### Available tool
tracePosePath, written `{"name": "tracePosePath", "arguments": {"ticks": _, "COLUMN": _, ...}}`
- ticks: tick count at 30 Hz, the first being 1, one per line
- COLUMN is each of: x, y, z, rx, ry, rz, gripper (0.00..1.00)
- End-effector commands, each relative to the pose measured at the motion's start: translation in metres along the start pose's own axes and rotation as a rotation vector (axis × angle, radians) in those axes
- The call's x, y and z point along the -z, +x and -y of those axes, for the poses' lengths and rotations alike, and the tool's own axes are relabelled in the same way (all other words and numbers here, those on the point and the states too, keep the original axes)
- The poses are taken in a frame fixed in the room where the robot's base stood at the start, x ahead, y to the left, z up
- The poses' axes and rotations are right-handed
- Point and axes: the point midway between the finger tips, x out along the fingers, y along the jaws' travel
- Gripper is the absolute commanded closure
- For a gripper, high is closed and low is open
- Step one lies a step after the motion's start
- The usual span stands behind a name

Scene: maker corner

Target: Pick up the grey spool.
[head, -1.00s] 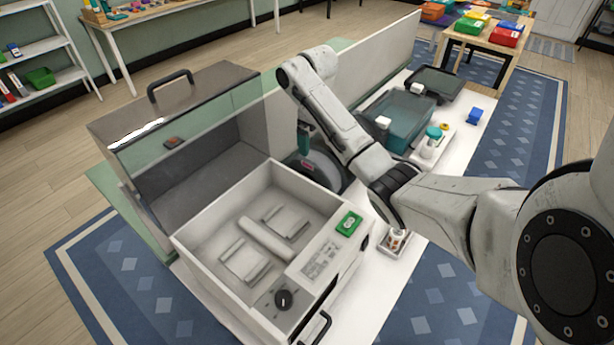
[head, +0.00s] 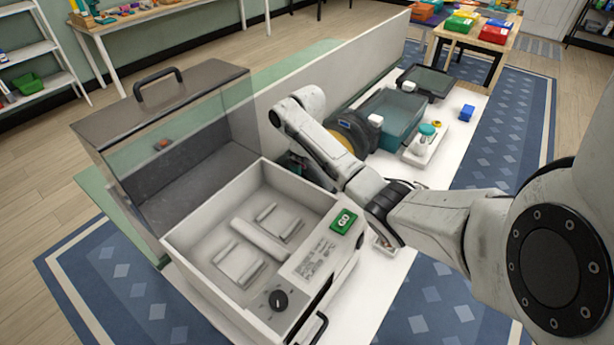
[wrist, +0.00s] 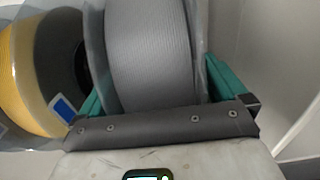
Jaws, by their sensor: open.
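The grey spool (wrist: 150,60) fills the middle of the wrist view, with ribbed grey filament between pale, see-through flanges. My gripper (wrist: 158,85) is open, with one teal finger on each side of the spool. The left finger is close to the spool's left flange, and I cannot tell whether either finger touches it. In the head view my gripper (head: 292,162) is low behind the white machine, mostly hidden by my arm. The grey spool is mostly hidden there too.
A pale wall (wrist: 275,60) is close on the right in the wrist view. The white open-lidded machine (head: 190,235) and a teal bin (head: 395,120) flank the spools.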

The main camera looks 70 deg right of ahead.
Motion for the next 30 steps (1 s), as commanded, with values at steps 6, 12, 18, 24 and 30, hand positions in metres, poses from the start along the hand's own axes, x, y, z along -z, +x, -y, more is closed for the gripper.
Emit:
{"name": "tracePosePath", "arguments": {"ticks": 6, "x": -0.0001, "y": -0.0002, "z": -0.0002, "rx": 0.000, "ry": 0.001, "rz": 0.000, "gripper": 0.10}}
{"name": "tracePosePath", "arguments": {"ticks": 12, "x": -0.0001, "y": -0.0004, "z": -0.0003, "rx": 0.000, "ry": 0.001, "rz": 0.000, "gripper": 0.29}}
{"name": "tracePosePath", "arguments": {"ticks": 18, "x": -0.0001, "y": -0.0005, "z": -0.0003, "rx": 0.000, "ry": 0.001, "rz": 0.000, "gripper": 0.48}}
{"name": "tracePosePath", "arguments": {"ticks": 24, "x": -0.0001, "y": -0.0006, "z": -0.0003, "rx": 0.000, "ry": 0.001, "rz": 0.000, "gripper": 0.67}}
{"name": "tracePosePath", "arguments": {"ticks": 30, "x": 0.0000, "y": -0.0007, "z": -0.0003, "rx": 0.000, "ry": 0.001, "rz": 0.000, "gripper": 0.86}}
